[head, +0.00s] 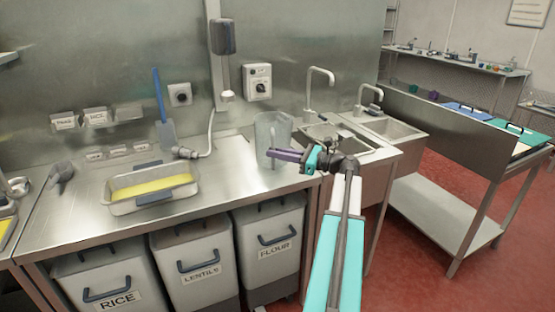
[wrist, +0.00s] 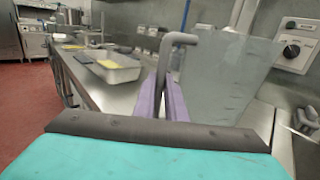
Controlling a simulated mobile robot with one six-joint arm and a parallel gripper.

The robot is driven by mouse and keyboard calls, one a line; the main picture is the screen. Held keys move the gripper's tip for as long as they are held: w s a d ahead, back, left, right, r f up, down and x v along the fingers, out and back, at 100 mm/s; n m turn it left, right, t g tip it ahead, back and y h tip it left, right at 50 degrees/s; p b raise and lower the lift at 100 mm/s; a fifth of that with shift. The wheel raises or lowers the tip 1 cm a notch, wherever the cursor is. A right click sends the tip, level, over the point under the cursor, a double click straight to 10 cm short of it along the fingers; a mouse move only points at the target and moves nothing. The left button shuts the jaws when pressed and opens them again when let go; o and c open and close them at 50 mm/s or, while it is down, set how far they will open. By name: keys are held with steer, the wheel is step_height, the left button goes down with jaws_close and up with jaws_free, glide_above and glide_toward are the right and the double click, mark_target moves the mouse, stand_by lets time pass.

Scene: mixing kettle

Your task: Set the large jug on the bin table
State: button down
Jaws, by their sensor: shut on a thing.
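The large jug (head: 272,130) is clear and upright at the right end of the steel bin table (head: 228,172), beside the sink. My gripper (head: 276,154) has purple fingers and comes in from the right, in front of the jug. In the wrist view the jug (wrist: 224,75) fills the right side, and its grey handle (wrist: 182,38) rises between my fingers (wrist: 168,88). The fingers are shut on the handle. The jug's base is partly hidden by the fingers, and I cannot tell if it touches the tabletop.
A tray with yellow contents (head: 150,190) stands left on the table, with clear steel between it and the jug. A blue spatula (head: 163,115) and a hose (head: 200,150) are behind. Sinks and taps (head: 318,85) are to the right. Labelled bins (head: 192,268) stand underneath.

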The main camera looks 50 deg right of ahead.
steer(key=shift+f, duration=1.3)
steer(key=c, duration=1.8)
jaws_free()
steer(key=shift+s, duration=0.1)
steer(key=v, duration=1.1)
steer(key=shift+s+d+b, duration=0.2)
steer(key=shift+s+b, duration=0.15)
steer(key=shift+b, duration=0.1)
